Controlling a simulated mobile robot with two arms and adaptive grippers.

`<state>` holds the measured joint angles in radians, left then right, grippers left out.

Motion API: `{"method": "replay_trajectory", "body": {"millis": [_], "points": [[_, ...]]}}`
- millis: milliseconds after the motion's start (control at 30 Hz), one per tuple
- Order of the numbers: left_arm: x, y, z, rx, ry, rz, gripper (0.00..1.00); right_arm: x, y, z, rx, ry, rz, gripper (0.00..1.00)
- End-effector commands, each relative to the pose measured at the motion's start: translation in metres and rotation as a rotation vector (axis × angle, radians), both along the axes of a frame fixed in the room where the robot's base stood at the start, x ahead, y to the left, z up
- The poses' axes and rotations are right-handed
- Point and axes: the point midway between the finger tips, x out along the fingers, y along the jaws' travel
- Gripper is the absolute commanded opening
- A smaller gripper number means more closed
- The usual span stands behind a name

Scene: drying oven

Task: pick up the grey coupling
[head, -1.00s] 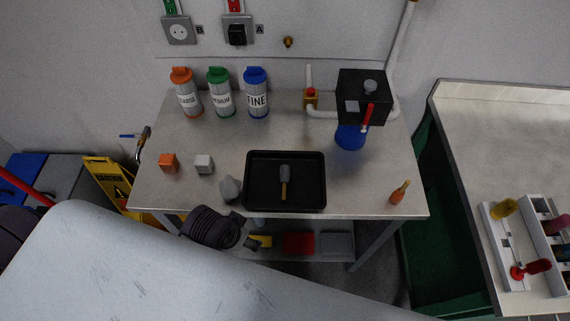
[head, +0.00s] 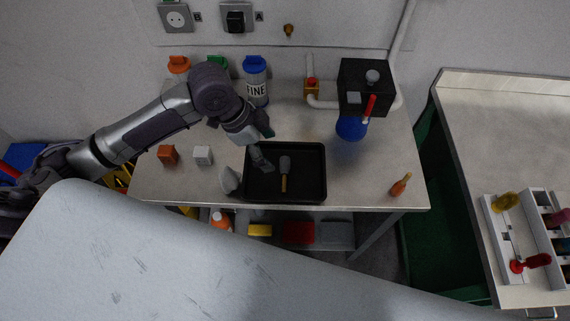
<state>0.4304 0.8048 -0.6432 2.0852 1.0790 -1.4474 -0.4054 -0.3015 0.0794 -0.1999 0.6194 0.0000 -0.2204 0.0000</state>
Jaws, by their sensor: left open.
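A small grey block (head: 203,155) stands on the left half of the steel table, right of a small orange block. It looks like the grey coupling, but its shape is too small to be sure. A larger grey angular lump (head: 230,179) sits against the left side of the black tray. My left gripper (head: 264,163) points down over the tray's upper left part, right of both grey things. It is open and apart from them. My right gripper is out of view.
The black tray (head: 311,195) holds a brush-like tool (head: 284,172). An orange block (head: 168,154) is at the left. Several canisters, partly behind my arm, stand at the back. A black device (head: 364,85), a blue vessel (head: 351,128) and an orange bottle (head: 400,185) are at the right.

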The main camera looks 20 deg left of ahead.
Motion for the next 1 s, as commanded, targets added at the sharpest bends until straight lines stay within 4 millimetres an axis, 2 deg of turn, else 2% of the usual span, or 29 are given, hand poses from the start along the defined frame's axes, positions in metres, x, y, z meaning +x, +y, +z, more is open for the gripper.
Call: {"method": "replay_trajectory", "body": {"millis": [33, 100, 267, 600, 867, 1000], "points": [[0.008, 0.012, 0.009, 0.014, 0.0, -0.014, 0.81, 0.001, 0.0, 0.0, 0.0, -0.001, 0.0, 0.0], [0.013, 0.02, 0.017, 0.016, 0.009, -0.031, 0.81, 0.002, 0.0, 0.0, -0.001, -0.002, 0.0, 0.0], [0.016, 0.026, 0.02, 0.014, 0.023, -0.045, 0.81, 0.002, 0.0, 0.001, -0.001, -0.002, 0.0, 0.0], [0.022, 0.001, -0.036, 0.012, 0.025, -0.046, 0.81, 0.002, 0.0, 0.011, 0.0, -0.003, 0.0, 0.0], [0.025, -0.007, -0.056, 0.014, 0.023, -0.045, 0.81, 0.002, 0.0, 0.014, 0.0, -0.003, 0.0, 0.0], [0.028, -0.016, -0.07, 0.013, 0.025, -0.044, 0.81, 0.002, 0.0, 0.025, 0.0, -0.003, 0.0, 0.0]]}}
